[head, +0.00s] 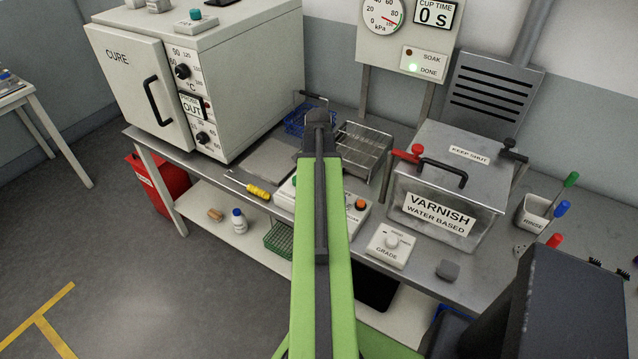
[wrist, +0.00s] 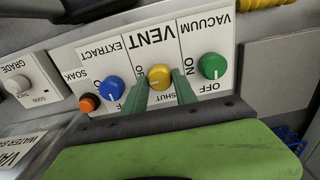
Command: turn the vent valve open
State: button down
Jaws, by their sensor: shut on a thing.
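The vent valve is a round yellow knob (wrist: 159,75) on a white panel (wrist: 120,52), seen upside down in the wrist view. The panel is marked VENT above the knob and SHUT below it to the right. A pale pointer mark shows on the knob's lower part. My gripper (wrist: 160,82) has its two green fingers on either side of the yellow knob, shut on it. In the head view my green arm hides the yellow knob and the gripper; only part of the panel (head: 355,220) shows beside it.
In the wrist view a blue EXTRACT knob (wrist: 114,88) is close left of the fingers and a green VACUUM knob (wrist: 212,66) close right. An orange SOAK button (wrist: 88,103) and a GRADE dial (wrist: 17,85) lie further left. A varnish tank (head: 450,190) stands right of my arm.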

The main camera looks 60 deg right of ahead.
jog(key=shift+s, duration=0.1)
dwell(0.3)
jog(key=c, duration=1)
grip_release()
notch_tip(320, 180, up, 17)
jog(key=p, duration=1.7)
jog(key=shift+r, duration=0.2)
